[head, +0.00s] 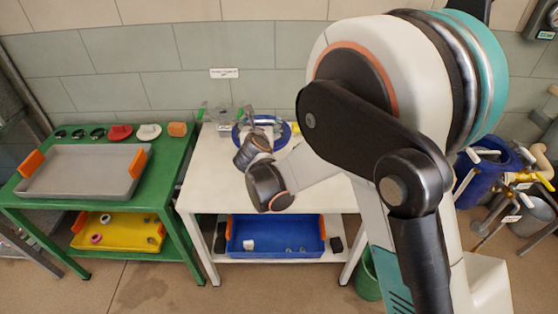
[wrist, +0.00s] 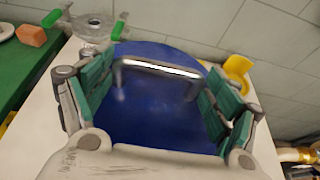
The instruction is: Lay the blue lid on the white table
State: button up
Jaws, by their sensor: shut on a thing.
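The blue lid (head: 284,137) is a round disc with a silver bar handle. It is at the back of the white table (head: 212,165), partly hidden behind my gripper (head: 258,128) in the head view. In the wrist view the lid (wrist: 150,115) fills the middle, its handle (wrist: 160,68) crossing between my fingers. My gripper (wrist: 160,95) is shut on the lid, with green-padded fingers at both sides. I cannot tell whether the lid's underside touches the table (wrist: 35,115).
A clear fitting with green handles (head: 220,114) stands at the table's back left, close to the lid. A green bench (head: 165,170) with a grey tray (head: 80,172) is at left. A blue crate (head: 275,248) is on the lower shelf. The tabletop's front left is bare.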

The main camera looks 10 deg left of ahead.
jog(key=shift+a+f, duration=0.25)
jog(key=shift+a, duration=0.1)
notch_tip(320, 180, down, 20)
jog(key=b, duration=0.7)
jog(key=shift+r, duration=0.3)
jog(key=o, duration=1.8)
jog(key=shift+s, duration=0.1)
jog(key=shift+o, duration=0.2)
jog(key=v, duration=1)
jog(key=shift+v, duration=0.95)
